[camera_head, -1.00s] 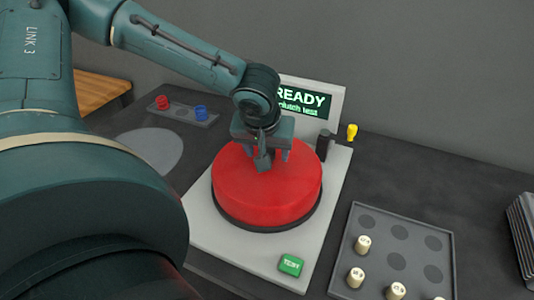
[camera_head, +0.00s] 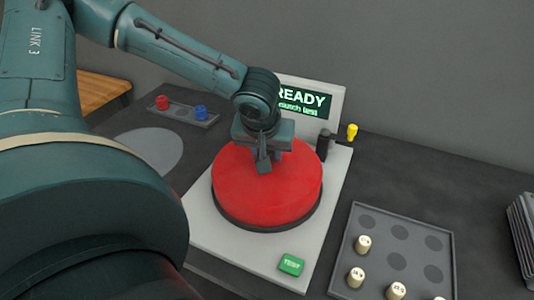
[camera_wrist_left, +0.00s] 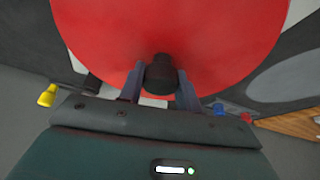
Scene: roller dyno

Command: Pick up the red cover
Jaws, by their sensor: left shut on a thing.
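The red cover (camera_head: 255,190) is a wide round dome seated on a grey machine base (camera_head: 225,255) with a dark ring under its rim. It fills the upper part of the left wrist view (camera_wrist_left: 165,25). My left gripper (camera_head: 268,157) is over the cover's top, reaching in from the left. In the left wrist view my left gripper (camera_wrist_left: 161,88) is shut on the cover's black knob (camera_wrist_left: 161,72), with a finger on each side. The knob is mostly hidden by the gripper in the head view. My right gripper is not in view.
A display (camera_head: 300,101) reading READY stands behind the cover, beside a yellow-tipped lever (camera_head: 352,132). A green button (camera_head: 291,264) is in front. A tray (camera_head: 375,255) with several pale pegs is at right. A small tray with red and blue knobs (camera_head: 181,113) is at back left.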

